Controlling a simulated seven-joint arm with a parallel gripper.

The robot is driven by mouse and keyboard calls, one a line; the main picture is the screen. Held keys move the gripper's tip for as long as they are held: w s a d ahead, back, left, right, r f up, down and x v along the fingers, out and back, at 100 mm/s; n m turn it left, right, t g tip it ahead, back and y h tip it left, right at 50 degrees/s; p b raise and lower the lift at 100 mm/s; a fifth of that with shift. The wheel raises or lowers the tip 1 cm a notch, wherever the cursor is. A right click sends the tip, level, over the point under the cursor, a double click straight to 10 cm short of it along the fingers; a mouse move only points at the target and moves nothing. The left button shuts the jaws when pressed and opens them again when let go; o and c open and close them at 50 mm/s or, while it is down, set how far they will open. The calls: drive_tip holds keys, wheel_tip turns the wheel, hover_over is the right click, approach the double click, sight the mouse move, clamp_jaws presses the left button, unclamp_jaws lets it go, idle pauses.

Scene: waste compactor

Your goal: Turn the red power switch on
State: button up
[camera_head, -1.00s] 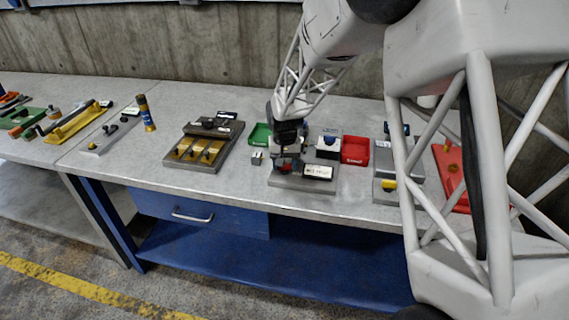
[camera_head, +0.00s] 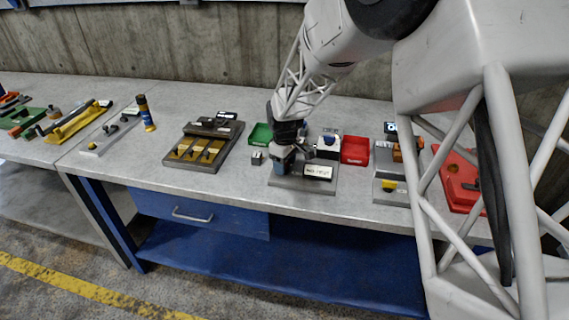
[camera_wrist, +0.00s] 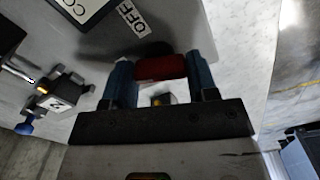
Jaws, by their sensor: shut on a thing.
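The red power switch (camera_wrist: 160,67) shows in the wrist view as a short red bar between my two blue fingertips. My gripper (camera_wrist: 160,74) is shut on it, with one finger at each end. An OFF label (camera_wrist: 132,17) lies on the grey plate just beyond it. In the head view my gripper (camera_head: 282,164) is low over the left part of the grey base plate (camera_head: 290,184), and the switch is hidden behind it. I cannot read the switch's position.
A green tray (camera_head: 260,134) and a red tray (camera_head: 355,150) stand behind. A small metal cube (camera_head: 258,158) sits to the left. Other fixtures lie on both sides.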

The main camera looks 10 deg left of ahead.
drive_tip(key=shift+n, duration=2)
drive_tip(key=o, duration=0.9)
drive_tip(key=shift+r, duration=0.15)
drive_tip(key=shift+r, duration=3.8)
